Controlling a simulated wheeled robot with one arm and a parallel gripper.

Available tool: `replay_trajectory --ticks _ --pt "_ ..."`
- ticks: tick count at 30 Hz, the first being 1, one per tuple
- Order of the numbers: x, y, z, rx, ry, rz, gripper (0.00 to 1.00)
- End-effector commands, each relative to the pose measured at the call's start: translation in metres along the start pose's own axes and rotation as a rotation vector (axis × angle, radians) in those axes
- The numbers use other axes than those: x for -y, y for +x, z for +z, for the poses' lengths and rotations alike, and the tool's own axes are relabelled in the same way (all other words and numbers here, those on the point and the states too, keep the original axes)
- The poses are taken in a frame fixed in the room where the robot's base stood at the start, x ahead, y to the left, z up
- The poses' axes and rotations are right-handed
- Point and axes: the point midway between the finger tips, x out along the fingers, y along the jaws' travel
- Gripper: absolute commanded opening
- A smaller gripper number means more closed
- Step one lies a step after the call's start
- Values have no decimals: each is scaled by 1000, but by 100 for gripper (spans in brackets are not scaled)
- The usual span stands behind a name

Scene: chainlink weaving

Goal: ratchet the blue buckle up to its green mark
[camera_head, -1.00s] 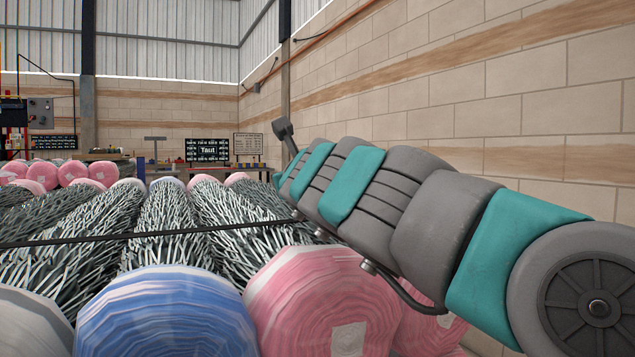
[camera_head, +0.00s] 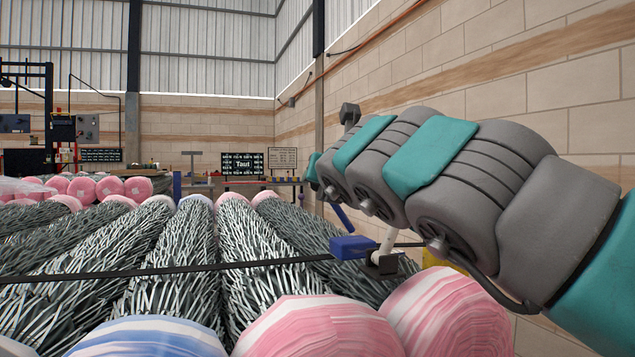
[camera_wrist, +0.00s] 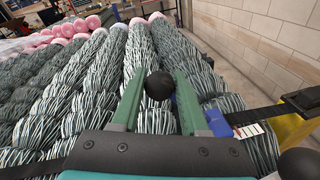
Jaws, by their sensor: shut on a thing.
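The blue buckle (camera_head: 352,247) sits at the right end of a dark strap (camera_head: 170,270) stretched across the mesh rolls. A blue bar (camera_head: 342,217) rises from near it toward my arm, and a pale lever (camera_head: 388,241) stands beside it. In the wrist view, the blue buckle (camera_wrist: 218,122) lies right of my gripper, beside a white strip with red ticks (camera_wrist: 248,130). My gripper (camera_wrist: 158,88) has green fingers shut on a black ball knob (camera_wrist: 159,86). My arm hides the fingers in the head view. I cannot make out a green mark.
Wire mesh rolls with pink and blue wrapped ends (camera_head: 317,327) fill the foreground. A yellow post (camera_wrist: 292,130) stands at the right. A board reading "Taut" (camera_head: 242,166) is at the back. A block wall rises on the right.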

Motion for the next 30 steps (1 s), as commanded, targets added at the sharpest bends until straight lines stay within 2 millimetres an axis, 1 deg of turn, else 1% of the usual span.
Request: replay_trajectory --ticks 1,16,17,24,30 --pt "2 1 -2 -7 10 -5 0" --pt "3 1 -2 -11 23 -4 0" --pt "3 1 -2 -11 23 -4 47" --pt "2 1 -1 -8 22 -1 74" --pt "1 0 0 -6 21 0 74"
